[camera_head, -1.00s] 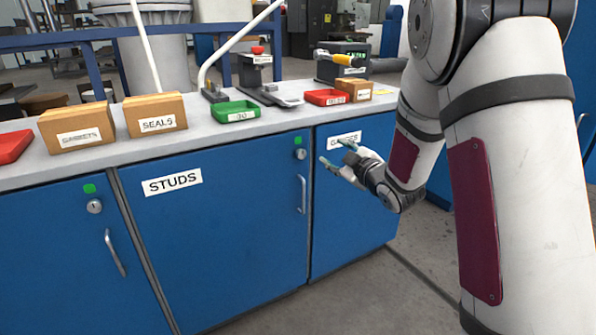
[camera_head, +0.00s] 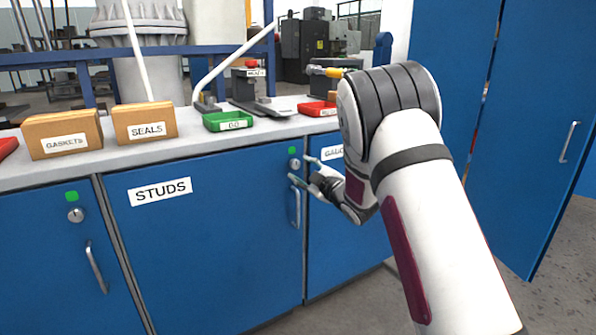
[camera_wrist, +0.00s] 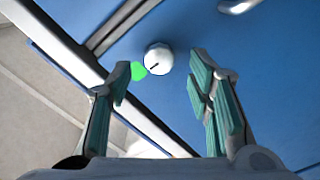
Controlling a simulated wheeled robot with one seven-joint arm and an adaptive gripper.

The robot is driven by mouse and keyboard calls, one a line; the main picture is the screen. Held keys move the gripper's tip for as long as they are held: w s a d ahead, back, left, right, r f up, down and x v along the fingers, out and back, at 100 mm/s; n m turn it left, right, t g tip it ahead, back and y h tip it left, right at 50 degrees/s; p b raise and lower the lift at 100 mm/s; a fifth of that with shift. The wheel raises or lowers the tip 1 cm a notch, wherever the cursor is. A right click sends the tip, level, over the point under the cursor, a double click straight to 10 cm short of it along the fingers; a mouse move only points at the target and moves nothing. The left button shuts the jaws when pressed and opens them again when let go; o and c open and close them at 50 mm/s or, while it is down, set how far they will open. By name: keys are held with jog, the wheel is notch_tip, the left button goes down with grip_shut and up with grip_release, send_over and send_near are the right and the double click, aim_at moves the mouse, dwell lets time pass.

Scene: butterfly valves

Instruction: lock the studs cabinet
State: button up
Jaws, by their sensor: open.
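The studs cabinet (camera_head: 215,240) is a blue door with a white STUDS label (camera_head: 160,192), and it looks closed. Its round silver lock (camera_head: 295,164) is at the top right of the door, below a green marker (camera_head: 292,151) and above a bar handle (camera_head: 295,207). My gripper (camera_head: 300,169) is open and empty in front of this lock.
The counter above (camera_head: 190,141) holds a GASKETS box (camera_head: 63,133), a SEALS box (camera_head: 145,122), a green tray (camera_head: 228,121) and a red tray (camera_head: 318,108). A neighbouring cabinet (camera_head: 45,265) at left has its own lock (camera_head: 76,215). A tall blue cabinet (camera_head: 525,130) stands at right.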

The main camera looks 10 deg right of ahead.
aim_at(296, 165)
jog(key=shift+b+x, duration=0.3)
jog(key=shift+x, duration=1.45)
grip_shut()
